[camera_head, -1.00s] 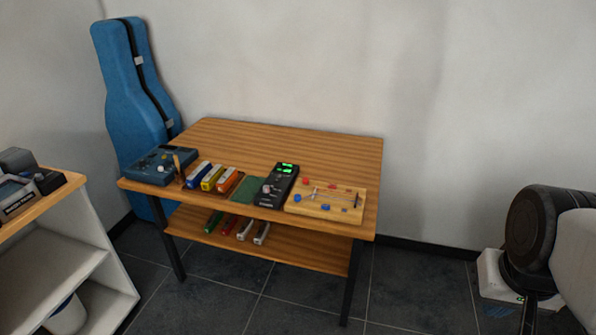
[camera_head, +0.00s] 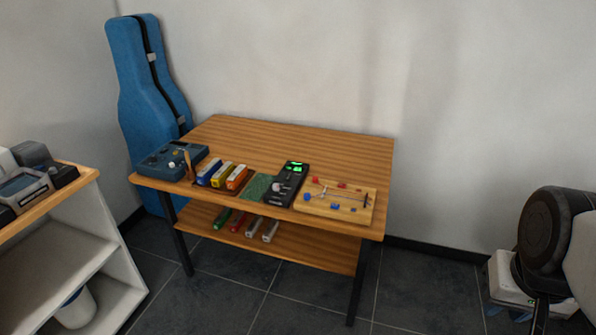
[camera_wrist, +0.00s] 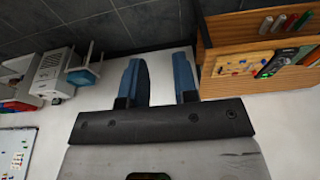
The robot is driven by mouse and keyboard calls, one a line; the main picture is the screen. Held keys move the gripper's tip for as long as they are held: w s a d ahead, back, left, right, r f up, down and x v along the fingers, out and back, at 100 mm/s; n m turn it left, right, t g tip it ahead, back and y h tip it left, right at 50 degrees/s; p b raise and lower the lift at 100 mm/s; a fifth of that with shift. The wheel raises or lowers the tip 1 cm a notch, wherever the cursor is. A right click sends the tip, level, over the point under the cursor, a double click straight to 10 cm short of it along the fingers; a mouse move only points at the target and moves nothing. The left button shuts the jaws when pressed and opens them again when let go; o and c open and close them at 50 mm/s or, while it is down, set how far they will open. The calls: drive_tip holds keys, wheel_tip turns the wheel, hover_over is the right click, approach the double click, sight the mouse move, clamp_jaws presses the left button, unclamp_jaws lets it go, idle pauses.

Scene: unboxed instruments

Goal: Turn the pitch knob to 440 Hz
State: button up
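A black device (camera_head: 287,183) with a lit green display (camera_head: 296,167) lies near the table's front edge. A light round knob (camera_head: 277,187) shows on it; its setting and any Hz reading are too small to read. A blue box device (camera_head: 172,160) with a small pale knob (camera_head: 172,165) sits at the table's left end. I cannot tell from labels which knob is for pitch. The black device also shows at the right of the wrist view (camera_wrist: 279,63). My gripper (camera_wrist: 160,75) is open and empty, well away from the table.
On the wooden table (camera_head: 290,140) are several coloured harmonica-like blocks (camera_head: 221,175), a green mat (camera_head: 258,186) and a wooden board with coloured pieces (camera_head: 337,201). A blue instrument case (camera_head: 147,100) leans behind. A white shelf (camera_head: 65,240) stands left. Floor (camera_head: 225,275) before the table is clear.

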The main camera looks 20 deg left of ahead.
drive_tip(key=shift+o, duration=1.1)
drive_tip(key=shift+w+r, duration=0.1)
drive_tip(key=shift+w, duration=0.2)
drive_tip(key=shift+o, duration=0.9)
drive_tip(key=w+a+r, duration=0.2)
drive_tip(key=w+a, duration=0.1)
drive_tip(key=w, duration=0.5)
drive_tip(key=shift+w+a+r+m, duration=0.15)
drive_tip(key=shift+w+r+m, duration=0.2)
drive_tip(key=shift+r+m, duration=0.05)
drive_tip(key=w+a+f+m+g, duration=0.1)
drive_tip(key=w+a, duration=0.8)
drive_tip(key=w, duration=0.4)
drive_tip(key=w+a+m, duration=0.1)
drive_tip(key=w+a, duration=0.8)
drive_tip(key=w, duration=0.3)
drive_tip(key=w+a+f+m, duration=0.1)
drive_tip(key=w+a+f, duration=0.4)
drive_tip(key=a, duration=0.6)
drive_tip(key=w+a+f+m+g, duration=0.1)
drive_tip(key=w+a+f, duration=0.5)
drive_tip(key=a+f, duration=0.3)
drive_tip(key=w+a+f+m, duration=0.1)
drive_tip(key=w+a+f, duration=0.5)
drive_tip(key=a, duration=0.9)
drive_tip(key=shift+w+f+g, duration=0.2)
drive_tip(key=shift+f+g, duration=0.1)
drive_tip(key=shift+f, duration=0.55)
drive_tip(key=shift+a+f, duration=0.1)
drive_tip(key=shift+a, duration=0.05)
